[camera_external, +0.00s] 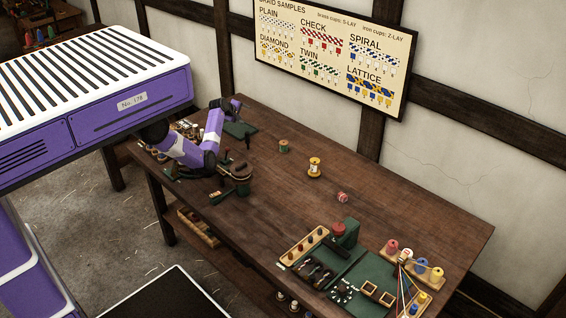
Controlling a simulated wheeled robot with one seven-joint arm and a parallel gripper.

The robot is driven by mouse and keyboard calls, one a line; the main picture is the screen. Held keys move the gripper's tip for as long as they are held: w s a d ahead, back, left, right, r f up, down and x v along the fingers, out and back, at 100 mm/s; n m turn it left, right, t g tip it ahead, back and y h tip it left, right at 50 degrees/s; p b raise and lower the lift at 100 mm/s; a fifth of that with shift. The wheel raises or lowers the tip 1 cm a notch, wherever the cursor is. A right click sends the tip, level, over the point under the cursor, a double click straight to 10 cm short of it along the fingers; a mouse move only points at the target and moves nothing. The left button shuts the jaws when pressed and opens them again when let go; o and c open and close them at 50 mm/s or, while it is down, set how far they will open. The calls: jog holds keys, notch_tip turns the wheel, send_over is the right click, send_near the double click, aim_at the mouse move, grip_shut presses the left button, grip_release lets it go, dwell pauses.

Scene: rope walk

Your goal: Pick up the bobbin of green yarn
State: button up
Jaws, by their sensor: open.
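A small spool with a wooden rim and what looks like dull green yarn (283,146) stands upright on the wooden table, toward its back edge. It seems to be the bobbin of green yarn, though it is small in the picture. My purple and white arm reaches over the left end of the table and bends upward. My gripper (236,106) is at its far end, left of the green spool and apart from it. It is open and small in view; its fingers are hard to make out. I see nothing held in it.
A yellow spool (314,168) and a lying red-and-white spool (342,197) are right of the green one. Dark tools crowd the left end beneath my arm. A green braiding mat (373,271) with spools fills the front right. The table's middle is mostly clear.

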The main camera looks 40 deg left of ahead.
jog(key=w+d+g+h+b, duration=0.1)
jog(key=w+d+h+b, duration=0.2)
jog(key=d, duration=0.5)
jog(key=n+g+h+b, duration=0.2)
jog(key=n+g, duration=0.3)
jog(key=n, duration=0.3)
send_over(282, 143)
jog(key=s+a, duration=0.1)
jog(key=a, duration=0.1)
jog(key=shift+s+d, duration=0.1)
jog(key=shift+s, duration=0.1)
jog(key=shift+s+d+f+n, duration=0.1)
jog(key=shift+d+f+n, duration=0.05)
jog(key=shift+f+n, duration=0.15)
jog(key=x, duration=0.7)
jog(key=shift+d+f, duration=0.15)
jog(key=shift+d, duration=0.05)
jog(key=shift+g, duration=0.3)
jog(key=shift+c, duration=0.2)
jog(key=c, duration=1.4)
